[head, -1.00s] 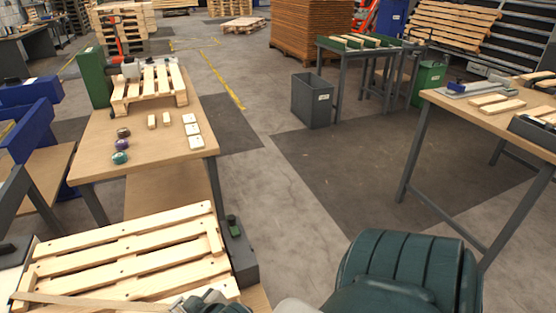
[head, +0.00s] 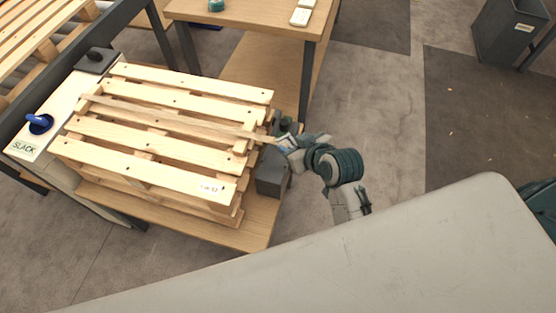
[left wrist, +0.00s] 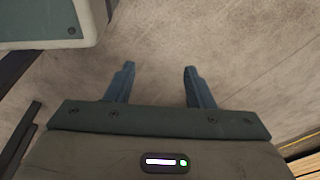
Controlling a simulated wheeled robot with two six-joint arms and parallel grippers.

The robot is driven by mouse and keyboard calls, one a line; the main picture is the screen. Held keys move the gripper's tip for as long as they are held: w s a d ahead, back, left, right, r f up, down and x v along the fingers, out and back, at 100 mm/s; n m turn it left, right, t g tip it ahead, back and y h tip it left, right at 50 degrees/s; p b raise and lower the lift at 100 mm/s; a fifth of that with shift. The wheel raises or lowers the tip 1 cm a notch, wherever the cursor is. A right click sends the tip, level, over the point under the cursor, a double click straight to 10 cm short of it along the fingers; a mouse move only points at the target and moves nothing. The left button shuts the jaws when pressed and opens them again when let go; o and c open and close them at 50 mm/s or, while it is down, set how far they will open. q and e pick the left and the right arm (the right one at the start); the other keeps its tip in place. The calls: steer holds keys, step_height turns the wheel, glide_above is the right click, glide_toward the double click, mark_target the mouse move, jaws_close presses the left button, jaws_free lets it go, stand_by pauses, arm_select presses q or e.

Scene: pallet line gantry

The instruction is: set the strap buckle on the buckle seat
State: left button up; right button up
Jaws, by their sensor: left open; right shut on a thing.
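A pale strap (head: 190,121) runs across the top of the wooden pallet stack, from its left edge to my right gripper (head: 283,142). The right gripper is shut at the strap's right end, just beyond the pallet's right edge. The buckle there is small and mostly hidden by the fingers. A dark grey block (head: 270,182) stands against the stack's right side, with a green part (head: 288,124) partly behind the gripper. I cannot tell whether the buckle touches it. My left gripper (left wrist: 157,82) is open and empty above bare floor in the left wrist view.
The pallet stack (head: 150,130) sits on a low wooden platform (head: 240,238). A wooden table (head: 250,14) stands behind. The floor at right is clear up to a grey bin (head: 507,38).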

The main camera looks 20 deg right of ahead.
mark_target(284, 138)
steer(key=w+n+y+b, duration=0.1)
steer(key=w+f+n+g+y+b, duration=0.1)
steer(key=w+f+n+y+b, duration=0.1)
steer(key=shift+a+n, duration=0.3)
steer(key=shift+a, duration=0.05)
steer(key=n+g+y+b, duration=0.1)
steer(key=n, duration=0.1)
steer(key=w+a+n+g+y+b, duration=0.1)
steer(key=n+g+b, duration=0.1)
steer(key=shift+a+r+y, duration=0.1)
steer(key=shift+y, duration=0.2)
step_height(284, 138, down, 6)
steer(key=shift+a+r+b, duration=0.1)
steer(key=shift+r+b, duration=0.15)
steer(key=shift+b, duration=0.15)
steer(key=shift+f, duration=2.15)
arm_select(q)
steer(key=w+d+r, duration=0.2)
steer(key=r, duration=1)
steer(key=w+d+r+t, duration=0.1)
steer(key=w+d+r, duration=0.1)
steer(key=r, duration=1.1)
steer(key=shift+w, duration=0.15)
arm_select(e)
steer(key=shift+f, duration=0.1)
steer(key=o, duration=1)
arm_select(q)
steer(key=shift+r, duration=0.25)
